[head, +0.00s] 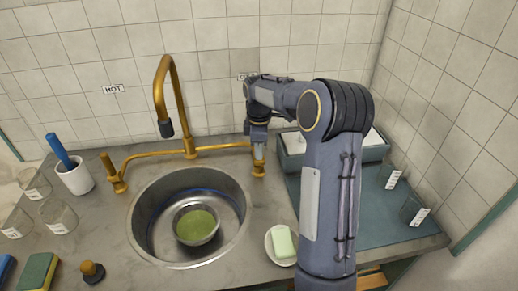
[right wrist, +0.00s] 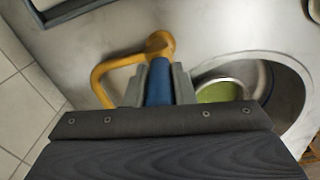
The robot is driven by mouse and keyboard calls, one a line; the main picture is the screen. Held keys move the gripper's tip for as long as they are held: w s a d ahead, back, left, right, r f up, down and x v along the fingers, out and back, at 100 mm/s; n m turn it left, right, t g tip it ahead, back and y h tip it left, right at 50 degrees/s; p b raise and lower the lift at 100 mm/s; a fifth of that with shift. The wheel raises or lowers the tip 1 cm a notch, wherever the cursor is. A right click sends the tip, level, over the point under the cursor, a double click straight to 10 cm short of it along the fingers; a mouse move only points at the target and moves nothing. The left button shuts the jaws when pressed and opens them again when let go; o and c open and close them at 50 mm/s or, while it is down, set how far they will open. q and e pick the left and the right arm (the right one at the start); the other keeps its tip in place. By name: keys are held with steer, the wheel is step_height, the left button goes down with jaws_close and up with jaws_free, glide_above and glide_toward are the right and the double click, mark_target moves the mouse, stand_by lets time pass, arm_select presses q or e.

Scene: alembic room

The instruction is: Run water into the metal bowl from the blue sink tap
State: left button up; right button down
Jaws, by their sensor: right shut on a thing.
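The metal bowl (head: 215,239) sits upright in the round steel sink (head: 143,236), and its inside shows green. It also shows in the right wrist view (right wrist: 236,82). The brass tap (head: 178,92) arches up behind the sink, its dark-tipped spout (head: 166,129) pointing down; I see no stream under it. My right gripper (head: 258,153) is at the right-hand tap valve (head: 258,170). In the right wrist view its fingers (right wrist: 159,78) are shut on the blue tap handle (right wrist: 158,86). My left gripper is out of view.
A HOT label (head: 113,89) is on the wall at left; another behind my arm is partly hidden. A soap dish (head: 270,249), a white cup (head: 76,179), glass beakers (head: 58,216) and a sponge (head: 38,271) surround the sink. A grey-blue tray (head: 292,160) stands behind my right arm.

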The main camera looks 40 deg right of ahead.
steer(key=t+b, duration=0.1)
steer(key=b, duration=0.1)
steer(key=s+h+b, duration=0.1)
steer(key=b, duration=0.1)
steer(key=shift+a+f+t, duration=0.25)
steer(key=shift+f+t, duration=0.15)
steer(key=shift+r+t+b, duration=0.2)
steer(key=shift+t+b, duration=0.1)
steer(key=shift+b, duration=0.1)
steer(key=shift+r, duration=0.1)
steer(key=c, duration=1.2)
jaws_free()
steer(key=shift+c, duration=0.2)
steer(key=v, duration=0.8)
steer(key=shift+a+p, duration=0.2)
steer(key=shift+p, duration=0.1)
